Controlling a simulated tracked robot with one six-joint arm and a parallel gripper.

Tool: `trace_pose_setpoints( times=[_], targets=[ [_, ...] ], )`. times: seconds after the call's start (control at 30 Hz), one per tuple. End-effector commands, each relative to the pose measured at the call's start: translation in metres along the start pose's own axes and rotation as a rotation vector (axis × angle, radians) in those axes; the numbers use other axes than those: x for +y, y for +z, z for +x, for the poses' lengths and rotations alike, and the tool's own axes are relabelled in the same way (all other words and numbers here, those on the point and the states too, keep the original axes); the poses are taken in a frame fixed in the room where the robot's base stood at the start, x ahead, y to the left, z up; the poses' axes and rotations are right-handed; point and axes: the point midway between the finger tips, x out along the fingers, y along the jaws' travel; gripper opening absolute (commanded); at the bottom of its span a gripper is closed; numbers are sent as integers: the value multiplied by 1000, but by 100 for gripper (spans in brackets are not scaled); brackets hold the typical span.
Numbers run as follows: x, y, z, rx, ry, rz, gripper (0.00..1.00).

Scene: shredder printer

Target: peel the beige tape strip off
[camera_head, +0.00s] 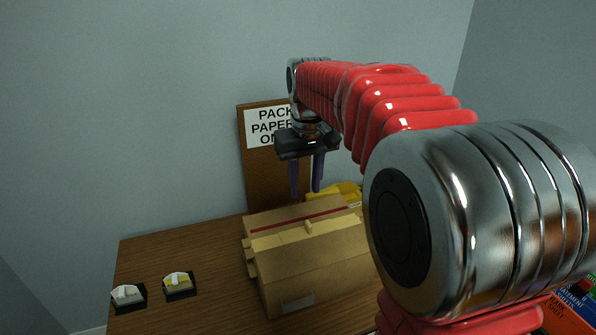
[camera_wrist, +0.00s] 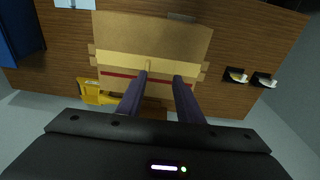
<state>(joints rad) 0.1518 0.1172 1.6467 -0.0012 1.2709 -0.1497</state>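A brown cardboard box (camera_head: 325,262) stands on the wooden table, and it also shows in the wrist view (camera_wrist: 150,33). A beige tape strip (camera_head: 280,232) runs along its top, with a small raised tab near the middle. In the wrist view the strip (camera_wrist: 120,62) is a paler yellowish band, and its tab stands near my left finger. A dark red strip (camera_head: 300,218) runs parallel beside it. My gripper (camera_head: 305,192) has two purple fingers pointing down above the box, apart and empty. In the wrist view the gripper (camera_wrist: 160,77) overlaps the strips; the exact height is unclear.
A brown board (camera_head: 262,170) with a partly hidden paper sign stands behind the box. A yellow object (camera_head: 335,192) lies behind the box. A blue object (camera_wrist: 20,30) is at the wrist view's upper left.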

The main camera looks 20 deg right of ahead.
Motion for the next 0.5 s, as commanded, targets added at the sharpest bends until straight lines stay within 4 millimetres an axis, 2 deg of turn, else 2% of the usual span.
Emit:
trace_pose_setpoints(
  times=[0.03,0.2,0.33,0.5],
  targets=[
    [6,-10,7,-17,-2,2,33],
    [22,-36,25,-67,-10,2,33],
    [31,-49,36,-92,-14,2,33],
    [36,-55,42,-105,-17,0,33]
  ],
)
